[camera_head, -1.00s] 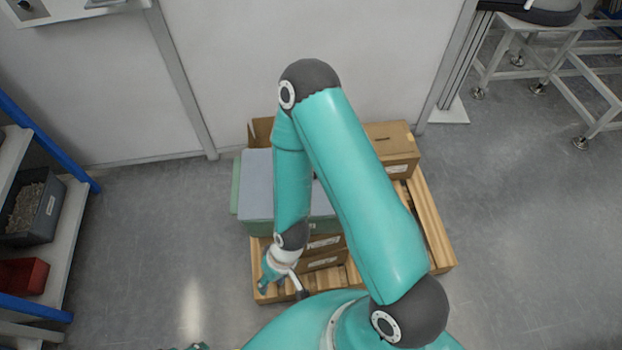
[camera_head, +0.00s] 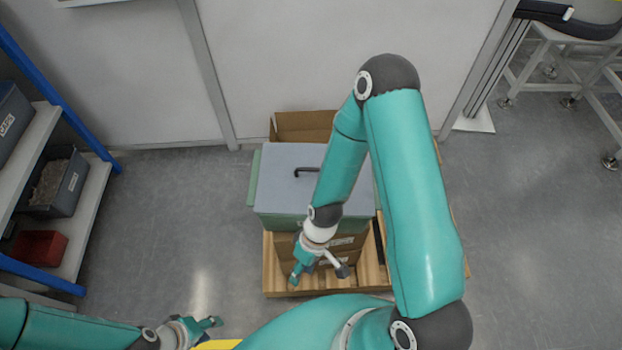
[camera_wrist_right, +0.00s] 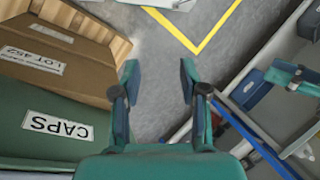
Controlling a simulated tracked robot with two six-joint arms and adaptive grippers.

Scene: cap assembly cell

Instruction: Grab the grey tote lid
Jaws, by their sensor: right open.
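The grey tote lid (camera_head: 280,178) lies flat on a green tote (camera_head: 285,222). My right arm covers the lid's right part in the head view. My right gripper (camera_head: 319,277) is open and empty, in front of the tote and apart from the lid. In the right wrist view its fingers (camera_wrist_right: 159,76) are spread with bare floor between them. The tote's side (camera_wrist_right: 35,112) with a CAPS label shows there at the left. My left gripper (camera_head: 208,328) is low at the left, away from the tote; its jaw state is unclear.
The tote stands among cardboard boxes (camera_head: 300,124) on a wooden pallet (camera_head: 320,292), close to a wall. A shelf (camera_head: 92,215) with bins stands at the left. The floor between shelf and pallet is clear. A metal frame (camera_head: 555,70) stands at the back right.

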